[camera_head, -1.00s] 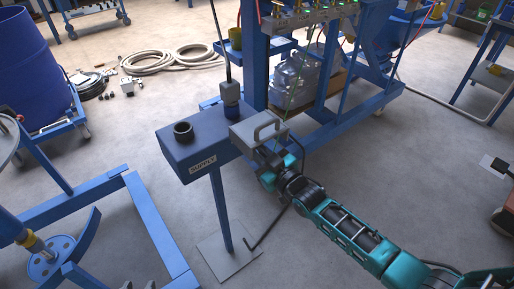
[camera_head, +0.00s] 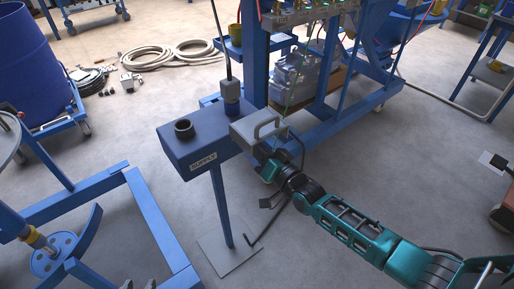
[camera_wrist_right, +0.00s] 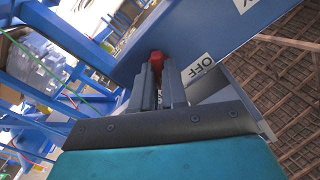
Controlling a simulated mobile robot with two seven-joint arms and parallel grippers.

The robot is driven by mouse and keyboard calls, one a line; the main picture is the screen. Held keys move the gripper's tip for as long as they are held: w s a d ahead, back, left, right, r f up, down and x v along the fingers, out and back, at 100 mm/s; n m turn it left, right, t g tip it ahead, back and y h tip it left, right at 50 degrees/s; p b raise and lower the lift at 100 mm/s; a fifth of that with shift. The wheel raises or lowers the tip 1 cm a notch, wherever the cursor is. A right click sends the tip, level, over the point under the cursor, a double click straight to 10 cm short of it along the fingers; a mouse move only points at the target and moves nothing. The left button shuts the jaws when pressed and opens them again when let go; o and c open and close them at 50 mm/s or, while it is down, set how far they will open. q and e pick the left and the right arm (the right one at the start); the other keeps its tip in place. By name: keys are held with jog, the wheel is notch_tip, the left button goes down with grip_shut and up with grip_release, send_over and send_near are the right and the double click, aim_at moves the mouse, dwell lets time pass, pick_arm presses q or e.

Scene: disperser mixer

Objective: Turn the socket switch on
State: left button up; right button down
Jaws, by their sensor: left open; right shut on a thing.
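The blue supply box (camera_head: 195,145) stands on a post with a foot plate. A grey socket housing (camera_head: 258,128) with a handle is at its right end. In the right wrist view my right gripper (camera_wrist_right: 160,82) is shut on the red switch (camera_wrist_right: 156,60), next to a white OFF label (camera_wrist_right: 200,70). In the head view the right arm reaches in from the right to the housing, and its fingers and the switch are hidden. Only a small dark tip of my left gripper (camera_head: 150,284) shows at the bottom edge, open and away from the box.
A blue frame (camera_head: 150,220) stands at the front left, with a blue drum (camera_head: 30,65) on a cart behind it. A blue machine frame (camera_head: 255,60) stands behind the box. Coiled hoses (camera_head: 170,55) lie on the floor. The floor right of the post is mostly clear.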

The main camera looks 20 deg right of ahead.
jog(key=shift+f+m, duration=0.1)
jog(key=shift+m, duration=0.5)
jog(key=c, duration=1.2)
grip_release()
jog(key=shift+o, duration=0.2)
jog(key=shift+s, duration=0.1)
jog(key=p+v, duration=0.1)
jog(key=v, duration=1.1)
jog(key=shift+s, duration=0.35)
jog(key=shift+d, duration=0.1)
jog(key=s+a+f+n+g+h, duration=0.2)
jog(key=s+f+n+g+h, duration=0.2)
jog(key=s, duration=0.7)
notch_tip(320, 180, down, 3)
jog(key=n+g, duration=0.2)
jog(key=shift+s+a+f+n+p, duration=0.15)
jog(key=shift+s+a+n+p, duration=0.15)
jog(key=shift+n, duration=0.1)
